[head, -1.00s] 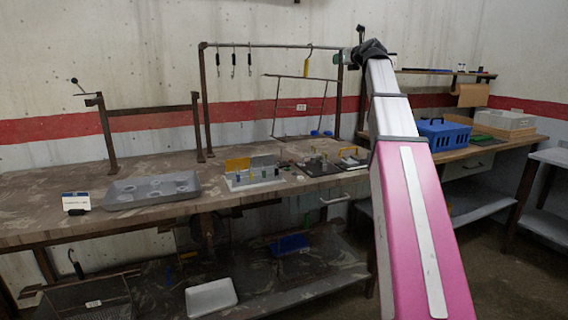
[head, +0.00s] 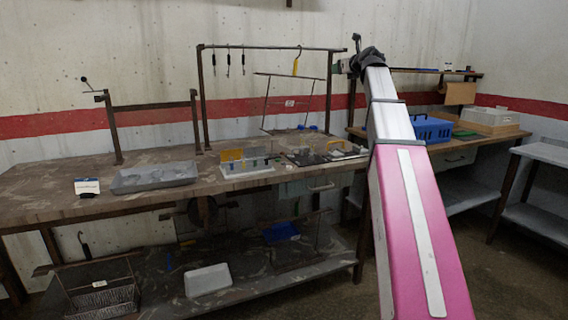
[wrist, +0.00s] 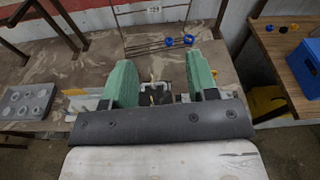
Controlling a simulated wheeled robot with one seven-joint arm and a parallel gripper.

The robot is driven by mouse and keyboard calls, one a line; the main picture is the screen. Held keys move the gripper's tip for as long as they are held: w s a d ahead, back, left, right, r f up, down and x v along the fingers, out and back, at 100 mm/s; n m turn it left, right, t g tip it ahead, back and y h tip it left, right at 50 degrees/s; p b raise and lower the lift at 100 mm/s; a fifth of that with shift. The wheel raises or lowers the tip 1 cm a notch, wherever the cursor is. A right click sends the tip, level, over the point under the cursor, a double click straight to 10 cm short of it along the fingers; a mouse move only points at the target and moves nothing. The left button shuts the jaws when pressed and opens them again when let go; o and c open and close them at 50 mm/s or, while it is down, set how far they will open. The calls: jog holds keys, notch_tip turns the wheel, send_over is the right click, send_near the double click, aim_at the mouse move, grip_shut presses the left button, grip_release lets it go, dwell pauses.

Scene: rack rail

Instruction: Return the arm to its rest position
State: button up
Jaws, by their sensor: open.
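My arm (head: 415,215), with pink and silver links, reaches up and forward in the head view. My gripper (wrist: 160,72) is open in the wrist view, its two green fingers spread with nothing held between them. In the head view only a small part of it shows, beyond the dark wrist joint. Past the fingers, the wrist view shows the workbench with small items on it, partly hidden by the gripper.
A rail frame (head: 270,47) with dark hooks, a yellow hook (head: 296,64) and a hanging wire frame (head: 291,75) stands on the bench (head: 60,205). A grey tray (head: 155,178) lies at left. A blue crate (head: 430,128) sits on the right bench. Floor shows at lower right.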

jog(key=s+a+f+n+g+h, duration=0.1)
jog(key=s+f+n+g, duration=0.3)
jog(key=f, duration=1.1)
jog(key=s+a+f+n+g+h, duration=0.15)
jog(key=f+n, duration=0.45)
jog(key=f, duration=0.8)
jog(key=s+a+f+n+g, duration=0.15)
jog(key=s+f+n, duration=0.3)
jog(key=f, duration=1.05)
jog(key=s+f+n+g+h, duration=0.3)
jog(key=s+f+n+g, duration=0.4)
jog(key=s+f+n, duration=0.9)
jog(key=s+f, duration=0.8)
jog(key=f, duration=0.3)
jog(key=shift+s+d+f+g, duration=0.15)
jog(key=shift+s+g, duration=0.25)
jog(key=shift+h, duration=0.25)
